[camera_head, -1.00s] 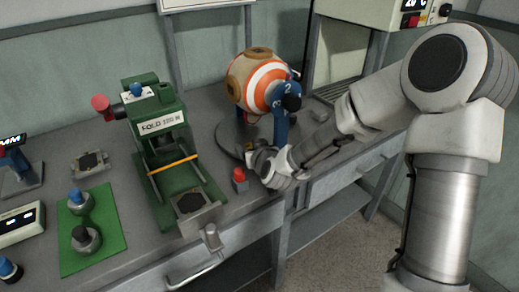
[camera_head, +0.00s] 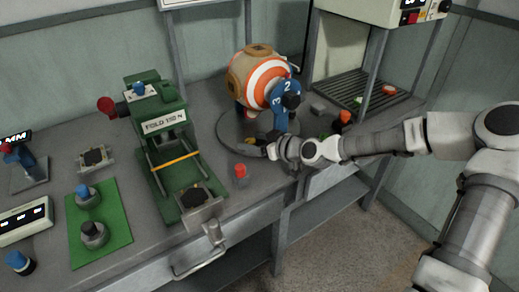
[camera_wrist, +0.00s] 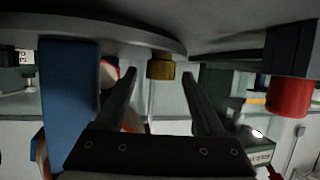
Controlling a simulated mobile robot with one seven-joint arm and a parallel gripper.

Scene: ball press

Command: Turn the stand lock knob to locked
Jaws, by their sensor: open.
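A ball with orange and white rings (camera_head: 268,80) sits on a stand with a blue numbered upright (camera_head: 286,108) and a round grey base (camera_head: 228,130). A small brass-yellow knob (camera_wrist: 160,66) shows at the edge of the base in the wrist view, probably the stand lock knob. Its yellow also shows in the head view (camera_head: 249,141). My gripper (camera_head: 268,149) is low beside the base's front edge. In the wrist view its open fingers (camera_wrist: 158,78) stand on either side of the knob, with gaps on both sides. I cannot tell the knob's lock setting.
A red-topped button (camera_head: 240,171) stands just left of my gripper and also shows in the wrist view (camera_wrist: 290,97). A green press (camera_head: 165,130) stands further left. An orange-topped knob (camera_head: 345,117) is to the right, near a slatted shelf (camera_head: 365,95).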

